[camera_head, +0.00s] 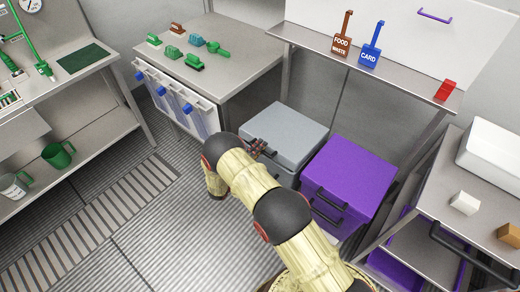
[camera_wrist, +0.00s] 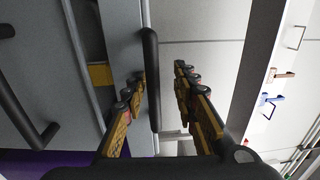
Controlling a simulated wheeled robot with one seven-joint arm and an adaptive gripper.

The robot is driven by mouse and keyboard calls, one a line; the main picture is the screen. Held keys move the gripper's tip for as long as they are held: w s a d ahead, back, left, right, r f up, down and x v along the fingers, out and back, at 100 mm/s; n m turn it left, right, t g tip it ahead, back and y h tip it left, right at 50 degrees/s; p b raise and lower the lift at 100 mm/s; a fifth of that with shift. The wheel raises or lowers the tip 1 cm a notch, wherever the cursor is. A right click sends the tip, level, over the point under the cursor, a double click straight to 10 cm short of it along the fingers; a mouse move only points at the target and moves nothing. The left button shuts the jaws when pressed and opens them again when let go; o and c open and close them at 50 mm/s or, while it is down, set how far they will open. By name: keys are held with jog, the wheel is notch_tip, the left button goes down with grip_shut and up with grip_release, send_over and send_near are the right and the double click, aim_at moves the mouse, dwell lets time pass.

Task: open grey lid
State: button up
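The grey lid (camera_head: 287,130) tops the grey drum (camera_head: 287,178), beside the purple drum. My gripper (camera_head: 260,147) is at the lid's front left side in the head view. In the wrist view my gripper (camera_wrist: 161,82) is open, its two fingers apart. A black bar handle (camera_wrist: 151,55) runs between them, closer to the left finger, and contact cannot be told. Left of the handle is a grey panel (camera_wrist: 121,45), then a dark gap with a yellow patch (camera_wrist: 100,74). Another black handle (camera_wrist: 22,112) is on the grey face at far left.
The purple drum (camera_head: 350,178) stands right of the grey one. A metal table (camera_head: 225,45) with green items is behind at left. A shelf (camera_head: 385,68) with two signs is above the drums. A side table (camera_head: 485,215) is at right. The floor at left is clear.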

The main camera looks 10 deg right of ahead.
jog(key=shift+c, duration=0.2)
grip_shut()
dwell(0.7)
